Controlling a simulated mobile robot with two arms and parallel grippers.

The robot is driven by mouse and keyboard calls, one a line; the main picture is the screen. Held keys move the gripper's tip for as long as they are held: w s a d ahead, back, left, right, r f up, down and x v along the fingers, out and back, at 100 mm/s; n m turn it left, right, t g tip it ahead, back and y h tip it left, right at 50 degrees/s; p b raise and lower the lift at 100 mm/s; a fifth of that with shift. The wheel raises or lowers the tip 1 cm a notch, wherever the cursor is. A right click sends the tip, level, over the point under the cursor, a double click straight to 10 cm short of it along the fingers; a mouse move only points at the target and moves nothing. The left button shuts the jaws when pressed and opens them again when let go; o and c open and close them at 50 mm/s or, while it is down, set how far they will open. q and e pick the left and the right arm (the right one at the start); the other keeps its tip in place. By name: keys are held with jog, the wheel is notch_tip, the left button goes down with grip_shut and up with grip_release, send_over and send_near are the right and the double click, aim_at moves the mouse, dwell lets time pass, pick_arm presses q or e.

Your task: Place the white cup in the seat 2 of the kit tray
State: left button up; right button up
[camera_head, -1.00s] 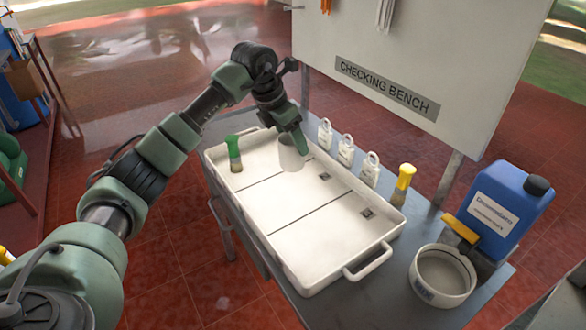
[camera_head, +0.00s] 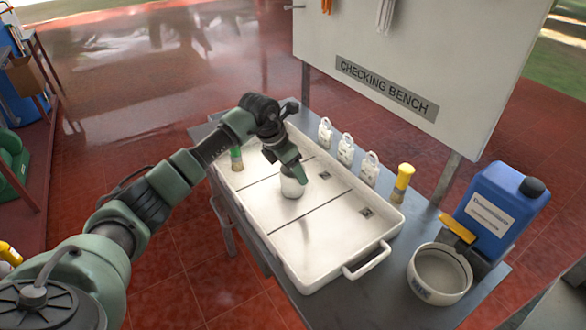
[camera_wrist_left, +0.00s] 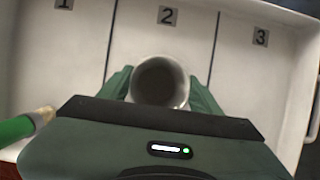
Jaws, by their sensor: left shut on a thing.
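The white cup (camera_head: 293,187) is upright in the grip of my left gripper (camera_head: 292,168), over the middle section of the white kit tray (camera_head: 309,284). In the left wrist view the cup (camera_wrist_left: 160,82) sits between my two green fingers (camera_wrist_left: 160,88), its open mouth toward the camera. The label for seat 2 (camera_wrist_left: 167,15) is just beyond it, and a divider line runs on each side. I cannot tell whether the cup's base touches the tray floor. My right gripper is not in view.
A green-topped brush (camera_head: 236,158) stands in seat 1. Seat 3 (camera_head: 325,232) is empty. A white bowl (camera_head: 440,275) and a blue canister (camera_head: 497,210) are at the right.

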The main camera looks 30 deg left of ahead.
pick_arm(q)
jog(key=o, duration=1.4)
jog(key=shift+f, duration=0.1)
jog(key=shift+c, duration=0.2)
jog(key=shift+r, duration=0.2)
jog(key=shift+s+a+r, duration=0.1)
jog(key=shift+r, duration=0.15)
jog(key=b+v, duration=0.2)
jog(key=v, duration=0.9)
jog(key=shift+s+r, duration=0.1)
